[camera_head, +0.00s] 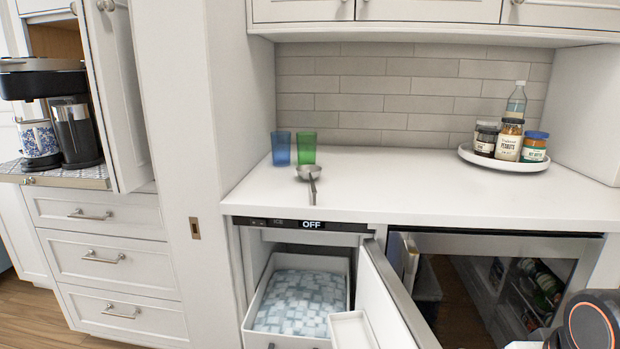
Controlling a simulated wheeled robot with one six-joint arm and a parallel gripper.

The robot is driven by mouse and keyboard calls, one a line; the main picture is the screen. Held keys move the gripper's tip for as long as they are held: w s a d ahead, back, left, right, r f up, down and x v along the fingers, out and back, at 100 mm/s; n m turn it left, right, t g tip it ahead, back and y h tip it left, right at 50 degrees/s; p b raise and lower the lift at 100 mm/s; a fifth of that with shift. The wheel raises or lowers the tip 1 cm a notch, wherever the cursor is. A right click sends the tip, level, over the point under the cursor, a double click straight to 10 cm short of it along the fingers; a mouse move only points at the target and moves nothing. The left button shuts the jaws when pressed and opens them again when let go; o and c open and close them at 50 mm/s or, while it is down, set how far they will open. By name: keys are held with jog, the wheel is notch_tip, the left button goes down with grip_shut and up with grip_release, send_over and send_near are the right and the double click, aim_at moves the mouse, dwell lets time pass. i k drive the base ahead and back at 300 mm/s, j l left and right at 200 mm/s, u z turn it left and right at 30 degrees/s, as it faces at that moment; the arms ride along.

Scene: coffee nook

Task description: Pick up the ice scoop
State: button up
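The ice scoop (309,173), a small grey metal scoop, lies on the white countertop (420,190) near its left end. Its bowl is toward the back and its thin handle points to the front edge. It sits just in front of a blue glass (281,148) and a green glass (306,147). My gripper is not visible. Only a dark, orange-ringed part of my arm shows at the bottom right corner, well away from the scoop.
Below the counter, an ice maker showing "OFF" stands open with a bin of ice (268,276); its door (390,290) juts forward. A white round tray (505,162) holds jars and a bottle at right. Upper cabinets overhang. The middle of the counter is clear.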

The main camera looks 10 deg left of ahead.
aim_at(310, 172)
jog(key=k+z, duration=0.15)
jog(key=k, duration=0.25)
jog(key=j+u, duration=0.15)
jog(key=u, duration=0.25)
jog(key=i+j+u, duration=0.1)
jog(key=u, duration=0.3)
jog(key=i+j+u, duration=0.1)
jog(key=u, duration=0.3)
jog(key=i+u, duration=0.2)
jog(key=i, duration=0.05)
